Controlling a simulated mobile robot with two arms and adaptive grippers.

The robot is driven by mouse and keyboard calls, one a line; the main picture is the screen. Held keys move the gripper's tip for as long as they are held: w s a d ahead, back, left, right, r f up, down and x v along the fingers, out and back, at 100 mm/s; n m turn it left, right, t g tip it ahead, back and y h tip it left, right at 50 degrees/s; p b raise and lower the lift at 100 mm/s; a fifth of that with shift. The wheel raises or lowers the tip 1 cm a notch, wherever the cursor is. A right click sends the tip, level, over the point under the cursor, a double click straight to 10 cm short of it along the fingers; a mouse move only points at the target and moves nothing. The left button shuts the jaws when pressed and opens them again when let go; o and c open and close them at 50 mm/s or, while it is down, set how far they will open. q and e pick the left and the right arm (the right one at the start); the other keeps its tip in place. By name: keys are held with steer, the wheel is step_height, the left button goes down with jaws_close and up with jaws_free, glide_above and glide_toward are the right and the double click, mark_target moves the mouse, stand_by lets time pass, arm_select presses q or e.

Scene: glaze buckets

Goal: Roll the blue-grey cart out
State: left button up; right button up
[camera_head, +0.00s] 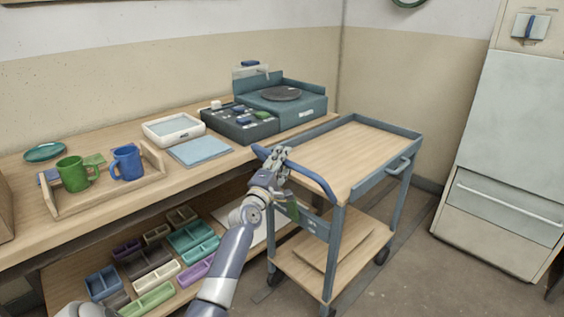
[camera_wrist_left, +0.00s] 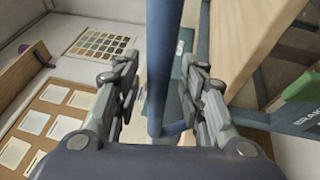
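The blue-grey cart (camera_head: 335,215) stands at the right end of the workbench, with a wooden top and a lower wooden shelf. Its blue push handle (camera_head: 315,178) curves out at the near left end. My left gripper (camera_head: 274,160) is at the left part of this handle. In the left wrist view the handle bar (camera_wrist_left: 160,60) runs between the two fingers of the left gripper (camera_wrist_left: 160,82). The fingers stand apart on either side of the bar, with narrow gaps showing, so they look open around it. My right gripper is out of view.
The workbench (camera_head: 105,215) runs along the left, with mugs in a wooden tray (camera_head: 105,196) and a blue-grey machine (camera_head: 290,103). Several coloured bins (camera_head: 190,236) sit below. A pale cabinet (camera_head: 510,150) stands at right. The floor (camera_head: 410,275) between is clear.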

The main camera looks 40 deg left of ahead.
arm_select(q)
steer(key=v, duration=1.2)
stand_by(0.4)
